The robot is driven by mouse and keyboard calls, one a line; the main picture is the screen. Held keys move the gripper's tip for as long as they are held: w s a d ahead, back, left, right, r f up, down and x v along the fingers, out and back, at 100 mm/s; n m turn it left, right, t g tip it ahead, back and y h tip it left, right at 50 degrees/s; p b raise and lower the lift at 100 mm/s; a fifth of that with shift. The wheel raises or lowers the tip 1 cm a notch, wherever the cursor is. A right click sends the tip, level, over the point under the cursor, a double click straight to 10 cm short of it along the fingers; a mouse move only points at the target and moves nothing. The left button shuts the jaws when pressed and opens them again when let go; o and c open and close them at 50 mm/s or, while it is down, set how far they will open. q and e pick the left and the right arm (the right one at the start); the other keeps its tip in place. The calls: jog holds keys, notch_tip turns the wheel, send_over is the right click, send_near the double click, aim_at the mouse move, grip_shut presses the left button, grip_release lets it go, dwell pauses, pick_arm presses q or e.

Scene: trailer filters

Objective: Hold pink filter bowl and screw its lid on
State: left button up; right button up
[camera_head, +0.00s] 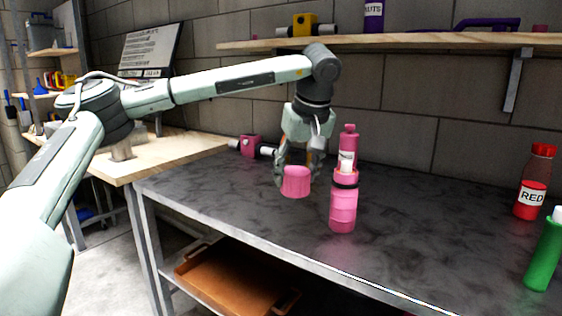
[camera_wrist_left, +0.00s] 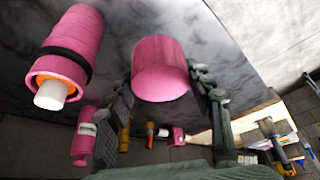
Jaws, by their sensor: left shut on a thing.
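The pink filter bowl (camera_head: 343,208) stands upright on the dark bench, with a black band near its top. In the left wrist view the bowl (camera_wrist_left: 76,36) shows an orange ring and a white cartridge (camera_wrist_left: 50,94) sticking out of its open end. My left gripper (camera_head: 295,174) is shut on a pink ribbed cap, the lid (camera_head: 296,184), just left of the bowl and apart from it. The lid also shows between the fingers in the left wrist view (camera_wrist_left: 160,68). Its underside is hidden in the head view. My right gripper is not in view.
A pink bottle (camera_head: 349,137) stands close behind the bowl. A pink fitting (camera_head: 250,146) lies behind the gripper at the left. Red (camera_head: 532,185) and green (camera_head: 545,252) bottles stand at the far right. The bench between them and the bowl is clear. A shelf (camera_head: 400,40) runs above.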

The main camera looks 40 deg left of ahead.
pick_arm(q)
jog(key=s+d+f+m, duration=0.1)
jog(key=d, duration=0.2)
jog(key=s+d+f+m, duration=0.1)
jog(key=d, duration=0.3)
jog(key=s+d+f+m+t+h, duration=0.1)
jog(key=s+d+f+m, duration=0.1)
jog(key=d, duration=0.1)
jog(key=shift+d, duration=0.25)
jog(key=s+d+f+m, duration=0.1)
jog(key=d, duration=0.1)
jog(key=s+d+m+h, duration=0.1)
jog(key=s+d, duration=0.1)
jog(key=d, duration=0.1)
jog(key=s+d+f+m, duration=0.1)
jog(key=s+d, duration=0.1)
jog(key=shift+s+d+f+m+t, duration=0.25)
jog(key=shift+d+f+m+t, duration=0.05)
jog(key=shift+m+t, duration=0.1)
